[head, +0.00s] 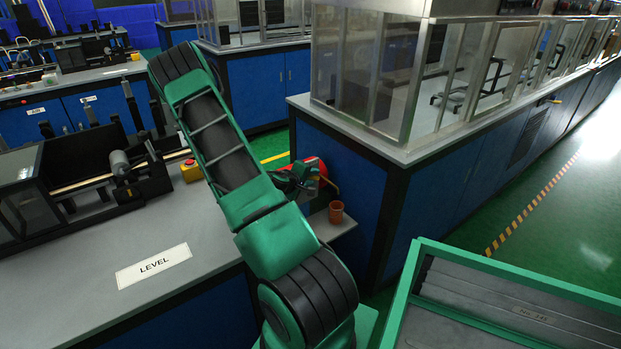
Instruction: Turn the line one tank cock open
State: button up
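A red rounded tank (313,168) sits at the far right end of the grey bench, partly hidden behind the end of my green arm. A small thin yellow part shows at its right side; I cannot tell whether it is the tank's cock or how it is turned. My gripper (306,184) appears as a small dark green and black shape in front of the tank. Its fingers are too small and overlapped to make out, and I cannot tell whether it touches anything.
An orange-brown cup (336,212) stands just below the tank near the bench end. A glazed steel enclosure (370,75) stands behind right.

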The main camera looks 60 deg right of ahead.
jog(key=v, duration=1)
jog(key=shift+a, duration=0.4)
jog(key=shift+r, duration=0.15)
